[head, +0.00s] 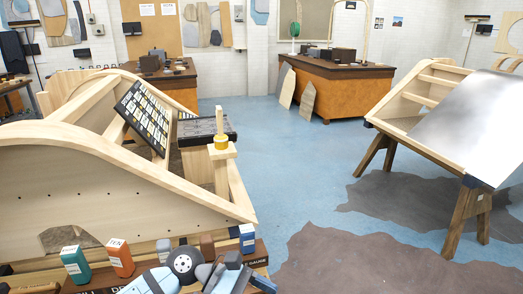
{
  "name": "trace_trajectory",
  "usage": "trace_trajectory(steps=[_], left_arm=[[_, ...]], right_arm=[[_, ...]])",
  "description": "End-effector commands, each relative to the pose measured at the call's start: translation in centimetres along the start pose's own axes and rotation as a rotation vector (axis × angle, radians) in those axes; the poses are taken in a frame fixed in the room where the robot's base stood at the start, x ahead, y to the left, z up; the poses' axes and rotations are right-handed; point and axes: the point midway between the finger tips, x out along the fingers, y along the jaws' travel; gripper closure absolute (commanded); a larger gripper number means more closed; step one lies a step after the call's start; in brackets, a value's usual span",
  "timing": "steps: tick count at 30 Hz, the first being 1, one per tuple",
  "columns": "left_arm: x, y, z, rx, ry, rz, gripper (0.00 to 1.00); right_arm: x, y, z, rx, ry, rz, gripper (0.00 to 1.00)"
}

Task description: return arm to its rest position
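Neither of my grippers can be made out in the head view, and no arm of mine is clearly visible. Light blue and dark pieces (152,281) with a round black disc (184,264) show at the bottom edge, cut off by the frame. They lie at a labelled wooden tool rack (258,258), and I cannot tell exactly what they are.
A large wooden bodyframe (90,190) fills the left, holding a tilted dark panel (142,117). An orange box (119,257) and a green box (75,263) stand below. A sheet-covered wooden frame (470,130) stands right.

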Motion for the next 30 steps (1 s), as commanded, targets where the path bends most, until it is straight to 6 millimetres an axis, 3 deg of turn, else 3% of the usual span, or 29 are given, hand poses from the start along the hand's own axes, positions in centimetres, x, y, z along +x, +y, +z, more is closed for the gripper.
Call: trace_trajectory(steps=[1,4,8,11,13,18,19,22,27,29,30], left_arm=[[0.9,-0.4,1.2,-0.157,-0.156,0.081,0.30],[0.6,0.0,3.0,-0.499,-0.465,0.231,0.30],[-1.8,0.5,2.4,-0.986,-0.869,0.385,0.30],[-4.3,-0.2,-0.6,-1.373,-1.185,0.477,0.30],[-5.8,-1.6,-3.7,-1.646,-1.412,0.528,0.30],[-7.5,-8.1,-12.2,-2.240,-1.957,0.610,0.30],[-7.5,-9.5,-13.5,2.304,2.027,-0.612,0.30],[-7.0,-13.8,-16.7,2.044,1.843,-0.509,0.30],[-5.5,-21.0,-20.1,1.680,1.598,-0.388,0.30],[-4.9,-23.4,-20.8,1.564,1.521,-0.352,0.30],[-5.3,-23.4,-19.6,1.541,1.509,-0.342,0.30]], right_arm=[[0.0,0.0,0.1,-0.001,-0.001,0.000,0.57],[-0.1,-0.1,0.3,0.000,-0.005,-0.001,0.57],[-0.3,-0.2,0.6,0.003,-0.012,-0.003,0.57],[-0.4,-0.5,1.0,0.007,-0.018,-0.005,0.57],[-0.5,-0.6,1.2,0.010,-0.022,-0.006,0.57],[-0.4,-0.8,1.2,0.015,-0.022,-0.007,0.57],[-0.4,-0.8,1.1,0.016,-0.020,-0.007,0.57],[-0.3,-0.8,0.9,0.017,-0.017,-0.007,0.57],[-0.2,-0.7,0.7,0.016,-0.012,-0.006,0.57],[-0.1,-0.7,0.6,0.015,-0.011,-0.005,0.57],[-0.9,-0.7,-0.7,0.014,-0.010,-0.004,0.57]])
